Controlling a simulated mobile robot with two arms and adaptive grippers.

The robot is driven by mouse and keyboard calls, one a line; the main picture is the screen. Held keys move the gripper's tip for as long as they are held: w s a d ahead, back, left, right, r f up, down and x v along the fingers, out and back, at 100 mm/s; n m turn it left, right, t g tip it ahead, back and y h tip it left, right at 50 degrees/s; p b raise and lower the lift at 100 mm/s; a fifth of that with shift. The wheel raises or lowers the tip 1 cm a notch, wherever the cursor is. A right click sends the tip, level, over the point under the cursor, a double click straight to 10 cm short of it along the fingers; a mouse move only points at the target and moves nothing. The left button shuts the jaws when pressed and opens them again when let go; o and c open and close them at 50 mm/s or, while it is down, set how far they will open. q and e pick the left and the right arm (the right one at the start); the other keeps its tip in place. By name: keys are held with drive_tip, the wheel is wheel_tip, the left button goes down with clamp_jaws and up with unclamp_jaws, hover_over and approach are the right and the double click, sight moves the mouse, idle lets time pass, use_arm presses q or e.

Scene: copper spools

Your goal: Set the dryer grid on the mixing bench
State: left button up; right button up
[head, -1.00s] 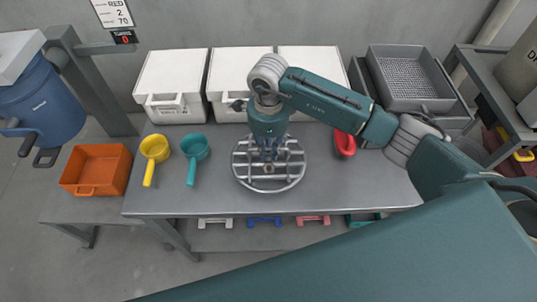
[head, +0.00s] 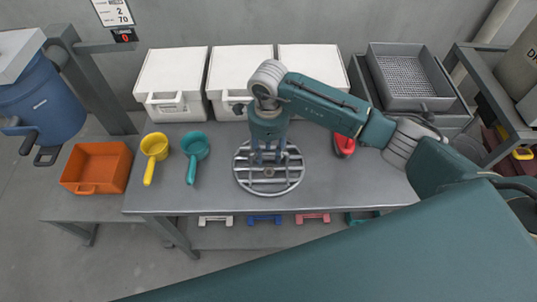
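The dryer grid (head: 268,184) is a round grey metal rack with parallel bars. It lies flat on the grey metal bench (head: 335,188), around its middle. My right gripper (head: 268,160) points down above the far half of the grid. Its fingers look spread apart with nothing between them, and the grid's centre is visible in front of them. I cannot tell how close the fingertips are to the bars. My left gripper is not in view.
Three white lidded boxes (head: 240,72) line the bench's back edge. A yellow scoop (head: 153,150), a teal scoop (head: 194,150) and an orange bin (head: 97,167) are at left. A red scoop (head: 344,145) lies right of my gripper. A grey tray (head: 405,75) stands at back right.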

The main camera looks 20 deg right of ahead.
sight(268, 154)
wheel_tip(268, 154, up, 11)
drive_tip(key=b, duration=0.2)
drive_tip(key=shift+f+b, duration=0.15)
drive_tip(key=shift+b, duration=0.25)
